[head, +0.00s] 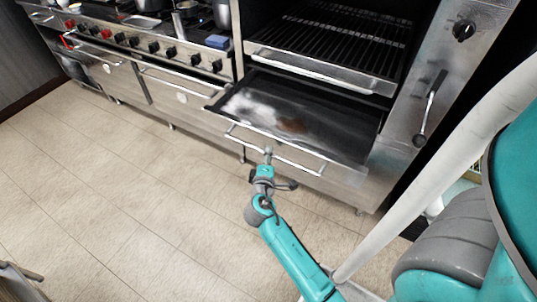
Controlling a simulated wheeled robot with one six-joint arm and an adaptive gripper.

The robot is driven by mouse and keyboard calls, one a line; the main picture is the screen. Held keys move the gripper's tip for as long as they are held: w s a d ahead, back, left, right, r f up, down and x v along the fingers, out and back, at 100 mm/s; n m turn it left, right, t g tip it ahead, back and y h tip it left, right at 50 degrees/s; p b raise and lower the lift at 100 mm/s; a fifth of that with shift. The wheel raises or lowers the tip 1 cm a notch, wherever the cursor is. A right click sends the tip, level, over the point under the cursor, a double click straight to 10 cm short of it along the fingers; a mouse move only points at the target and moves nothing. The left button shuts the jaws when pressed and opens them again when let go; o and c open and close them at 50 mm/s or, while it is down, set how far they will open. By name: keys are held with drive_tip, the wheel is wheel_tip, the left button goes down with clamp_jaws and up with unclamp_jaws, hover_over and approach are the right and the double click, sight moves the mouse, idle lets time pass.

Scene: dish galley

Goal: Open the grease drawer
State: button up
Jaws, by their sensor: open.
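The grease drawer (345,132) is the wide, shallow metal tray under the grill grate. It stands pulled out toward me, with its dark interior and a whitish and brown residue in plain view. Its bar handle (300,163) runs along the front. My gripper (268,153) is at the left half of this handle, seen from behind and above. Its fingers are small here, and I cannot tell whether they touch the bar. The gripper is open.
The grill grate (335,42) sits above the drawer. A stove with knobs (154,46), pots and oven doors (185,97) stands to the left. A lever (430,108) and a knob (463,31) are on the right panel. The tiled floor (110,185) at left is clear.

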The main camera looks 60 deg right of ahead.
drive_tip(key=v, duration=1)
drive_tip(key=shift+s+a, duration=0.15)
drive_tip(key=shift+s, duration=0.05)
drive_tip(key=shift+f, duration=0.1)
drive_tip(key=s+a+f+n+t+y, duration=0.1)
drive_tip(key=s+a+f+t+y, duration=0.15)
drive_tip(key=s+a+y, duration=0.45)
drive_tip(key=s+a+f+t+y, duration=0.25)
drive_tip(key=s+a+f, duration=0.2)
drive_tip(key=a, duration=0.35)
drive_tip(key=s+a+r+m+t+y, duration=0.1)
drive_tip(key=s+a+r+m+y, duration=0.1)
drive_tip(key=s+r, duration=0.4)
drive_tip(key=s+a+r+m+t+y, duration=0.1)
drive_tip(key=s+a+r+m+y, duration=0.1)
drive_tip(key=s+a+r, duration=0.3)
wheel_tip(320, 180, up, 3)
drive_tip(key=shift+s+r+m+t+y, duration=0.1)
drive_tip(key=shift+s+m+t+y, duration=0.25)
drive_tip(key=shift+s+m, duration=0.6)
